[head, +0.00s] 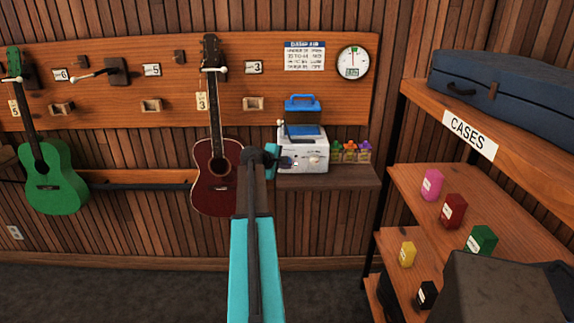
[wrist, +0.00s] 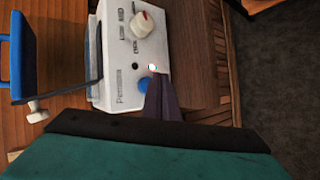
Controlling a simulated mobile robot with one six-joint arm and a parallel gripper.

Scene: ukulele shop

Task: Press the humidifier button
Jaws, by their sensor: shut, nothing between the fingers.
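The humidifier is a white box (head: 312,160) on a wooden ledge, with a blue tank-like part on top. The wrist view shows its front panel (wrist: 112,70) turned sideways. The panel has a round blue button (wrist: 144,84), a small glowing light (wrist: 152,68), a dark dot and a cream knob with a red mark (wrist: 143,22). My gripper (head: 291,162) is shut and empty at the box's front. In the wrist view its dark fingertips (wrist: 160,78) are right beside the blue button and overlap its edge. I cannot tell whether they touch the panel.
Small colourful bottles (head: 350,152) stand right of the humidifier on the ledge (head: 345,178). A dark red ukulele (head: 215,185) hangs close on the left, a green one (head: 52,180) farther left. A shelf unit (head: 455,195) with small boxes and a blue case (head: 500,82) fills the right.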

